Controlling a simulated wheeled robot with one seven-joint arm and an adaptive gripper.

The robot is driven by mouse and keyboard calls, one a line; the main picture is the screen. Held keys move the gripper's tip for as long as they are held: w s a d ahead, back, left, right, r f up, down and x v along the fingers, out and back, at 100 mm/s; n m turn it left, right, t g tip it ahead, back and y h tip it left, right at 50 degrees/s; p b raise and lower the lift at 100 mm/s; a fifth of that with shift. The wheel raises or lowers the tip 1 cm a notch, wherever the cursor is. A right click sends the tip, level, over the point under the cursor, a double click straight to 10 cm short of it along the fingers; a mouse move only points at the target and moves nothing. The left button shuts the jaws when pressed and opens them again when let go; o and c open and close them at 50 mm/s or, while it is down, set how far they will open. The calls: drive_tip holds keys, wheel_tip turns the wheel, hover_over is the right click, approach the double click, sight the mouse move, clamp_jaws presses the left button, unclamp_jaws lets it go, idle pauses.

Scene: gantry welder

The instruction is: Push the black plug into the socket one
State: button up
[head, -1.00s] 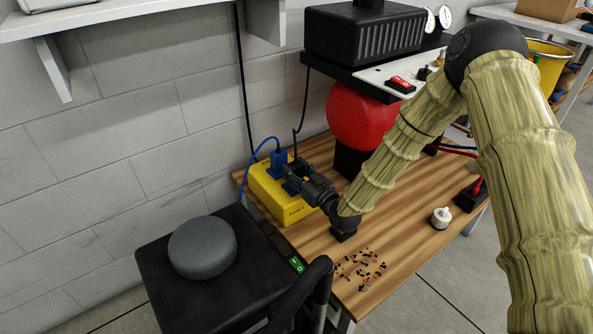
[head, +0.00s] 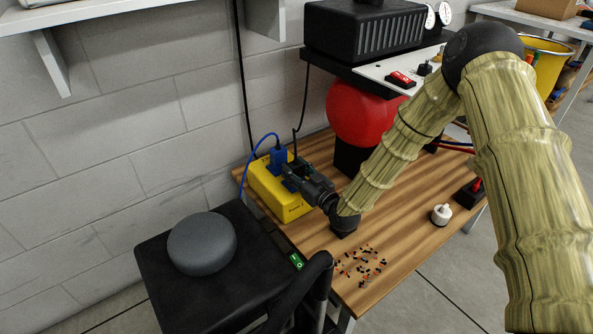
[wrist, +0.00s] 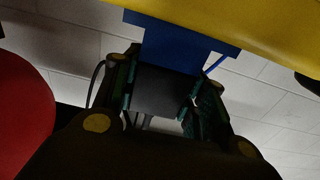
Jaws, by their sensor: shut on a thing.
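The yellow power box (head: 283,204) stands on the wooden table against the wall. A blue plug (head: 278,158) with a blue cable stands in its far part. My gripper (head: 292,178) is at the box, beside the blue plug, with its fingers over the box top. In the wrist view my gripper (wrist: 163,95) is shut on the black plug (wrist: 160,90), its fingers on both sides. The plug's end meets a blue part (wrist: 185,45) on the yellow box (wrist: 240,20). The contact faces are hidden, so I cannot tell how deep the plug sits.
A red ball-shaped thing (head: 362,115) stands behind my arm, under the black machine (head: 365,32). A white knobbed piece (head: 441,214) and several small scattered bits (head: 362,266) lie on the table (head: 400,240). A black stool (head: 175,290) stands in front left.

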drive_tip(key=shift+s+f, duration=0.1)
drive_tip(key=shift+f, duration=0.25)
drive_tip(key=o, duration=1.1)
drive_tip(key=shift+f, duration=0.1)
drive_tip(key=shift+o, duration=0.2)
drive_tip(key=shift+f, duration=0.1)
drive_tip(key=shift+r, duration=0.2)
drive_tip(key=v, duration=1.2)
